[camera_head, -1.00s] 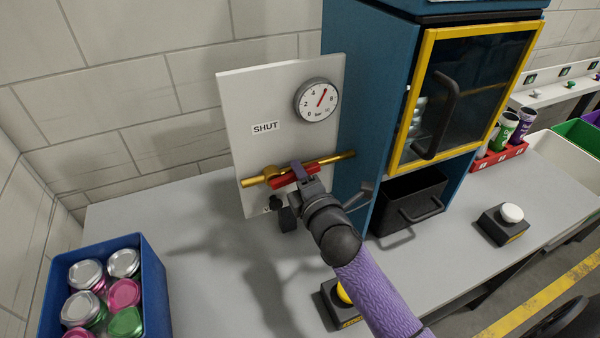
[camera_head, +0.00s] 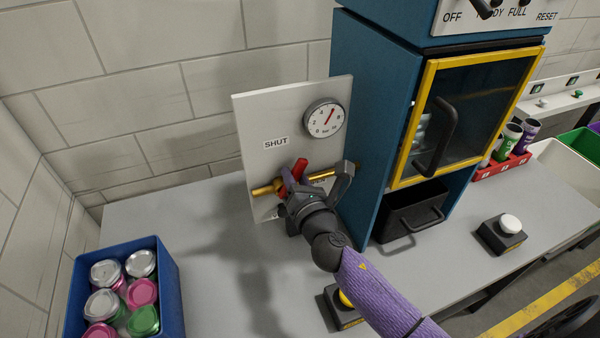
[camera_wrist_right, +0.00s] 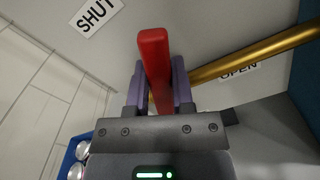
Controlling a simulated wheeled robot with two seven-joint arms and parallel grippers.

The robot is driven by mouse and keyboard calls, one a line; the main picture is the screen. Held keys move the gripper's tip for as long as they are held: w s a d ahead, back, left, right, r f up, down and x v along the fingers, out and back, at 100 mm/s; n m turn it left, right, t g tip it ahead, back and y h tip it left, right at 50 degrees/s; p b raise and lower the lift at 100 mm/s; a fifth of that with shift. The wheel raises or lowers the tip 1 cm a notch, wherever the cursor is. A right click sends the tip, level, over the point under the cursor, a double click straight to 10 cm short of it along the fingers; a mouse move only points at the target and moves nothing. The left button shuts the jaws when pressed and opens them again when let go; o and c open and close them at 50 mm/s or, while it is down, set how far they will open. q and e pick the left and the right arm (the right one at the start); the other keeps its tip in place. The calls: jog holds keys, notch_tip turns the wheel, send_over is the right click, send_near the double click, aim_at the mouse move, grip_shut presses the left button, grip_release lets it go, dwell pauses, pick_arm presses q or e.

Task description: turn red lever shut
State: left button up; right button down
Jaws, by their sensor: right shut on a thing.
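The red lever (camera_head: 299,168) is on the brass pipe (camera_head: 262,190) of a white panel (camera_head: 256,112). It now points up, tilted, across the pipe, below the SHUT label (camera_head: 276,143). My right gripper (camera_head: 291,181) is shut on the lever. In the right wrist view the red lever (camera_wrist_right: 154,55) stands between the two purple fingers of my right gripper (camera_wrist_right: 158,85), and its end sticks out past them. The SHUT label (camera_wrist_right: 97,14) is at upper left there, and an OPEN label (camera_wrist_right: 238,72) is partly hidden behind the pipe (camera_wrist_right: 255,57). My left gripper is not in view.
A gauge (camera_head: 324,118) sits on the panel's upper right. A blue cabinet (camera_head: 377,110) with a yellow-framed door stands close to its right. A blue crate (camera_head: 172,290) of lidded cans is at lower left. Bare grey table (camera_head: 215,230) lies between crate and panel.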

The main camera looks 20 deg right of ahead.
jog(key=n, duration=0.1)
jog(key=a+n+p, duration=0.1)
jog(key=n, duration=0.1)
jog(key=shift+a+r, duration=0.15)
jog(key=shift+r, duration=0.1)
jog(key=shift+a+n+p, duration=0.45)
jog(key=shift+n+p, duration=0.05)
jog(key=shift+n, duration=0.6)
jog(key=shift+c, duration=2.4)
grip_release()
jog(key=s, duration=1)
jog(key=shift+a, duration=0.3)
jog(key=shift+w, duration=0.1)
